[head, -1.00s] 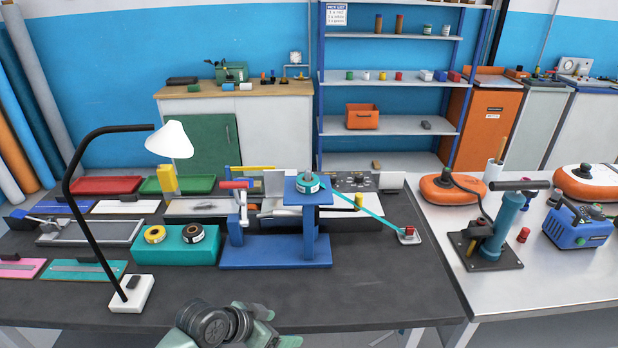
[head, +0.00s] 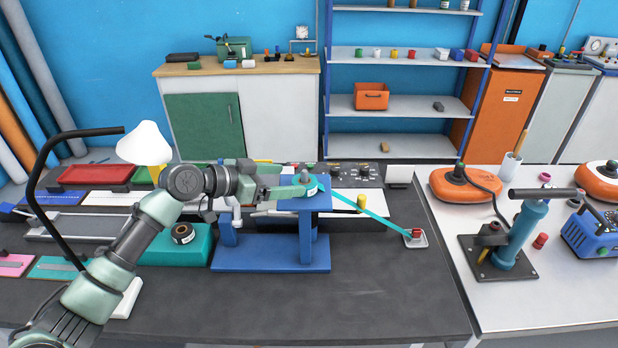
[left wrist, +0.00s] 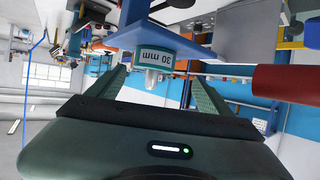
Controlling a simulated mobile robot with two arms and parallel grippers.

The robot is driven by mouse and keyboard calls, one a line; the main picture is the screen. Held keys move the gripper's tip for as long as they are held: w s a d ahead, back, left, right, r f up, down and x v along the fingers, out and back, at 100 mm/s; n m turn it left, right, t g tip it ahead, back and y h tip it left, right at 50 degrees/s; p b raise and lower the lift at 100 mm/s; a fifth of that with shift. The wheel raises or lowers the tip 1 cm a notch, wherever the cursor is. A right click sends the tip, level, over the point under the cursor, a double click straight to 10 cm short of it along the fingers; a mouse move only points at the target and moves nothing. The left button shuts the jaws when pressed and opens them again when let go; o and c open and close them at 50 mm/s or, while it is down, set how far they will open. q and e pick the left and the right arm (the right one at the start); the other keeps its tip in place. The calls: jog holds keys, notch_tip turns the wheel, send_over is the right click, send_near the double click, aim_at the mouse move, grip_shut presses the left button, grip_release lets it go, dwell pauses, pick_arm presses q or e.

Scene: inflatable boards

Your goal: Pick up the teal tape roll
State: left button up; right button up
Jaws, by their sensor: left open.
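The teal tape roll (head: 319,184) sits on top of the blue stand (head: 270,262), partly hidden by my left gripper in the head view. A teal strip runs from it down to a small plate with a red knob (head: 415,237). My left gripper (head: 297,186) is open and reaches the roll from the left. In the left wrist view the roll (left wrist: 165,56), marked "30 mm", shows between the two spread fingers (left wrist: 160,76), near their tips. I cannot tell whether a finger touches it. My right gripper is not in view.
A black lamp with a white shade (head: 146,145) stands left, close to my left arm. A teal block (head: 185,250) holds a dark roll (head: 183,234). A teal pump (head: 522,235) is on the right table. The front of the dark table is clear.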

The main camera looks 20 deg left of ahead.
aim_at(301, 182)
pick_arm(q)
jog(key=shift+w+d, duration=0.3)
jog(key=shift+d, duration=0.05)
jog(key=shift+s+d+p, duration=0.1)
jog(key=shift+d+p, duration=0.15)
jog(key=shift+p, duration=0.15)
jog(key=shift+w+d+f+p, duration=0.25)
jog(key=shift+w+d+p, duration=0.1)
jog(key=shift+d+p, duration=0.5)
jog(key=shift+w+d+f+p, duration=0.3)
jog(key=shift+w+f, duration=0.15)
jog(key=shift+w, duration=0.1)
jog(key=shift+w+d+f+p, duration=0.15)
jog(key=shift+w+d+f, duration=0.1)
jog(key=shift+w+f, duration=0.25)
jog(key=shift+w+d+f, duration=0.15)
jog(key=shift+w, duration=0.15)
jog(key=shift+f, duration=0.1)
jog(key=shift+s, duration=0.15)
jog(key=shift+c, duration=0.3)
jog(key=c, duration=1.4)
jog(key=shift+c, duration=0.2)
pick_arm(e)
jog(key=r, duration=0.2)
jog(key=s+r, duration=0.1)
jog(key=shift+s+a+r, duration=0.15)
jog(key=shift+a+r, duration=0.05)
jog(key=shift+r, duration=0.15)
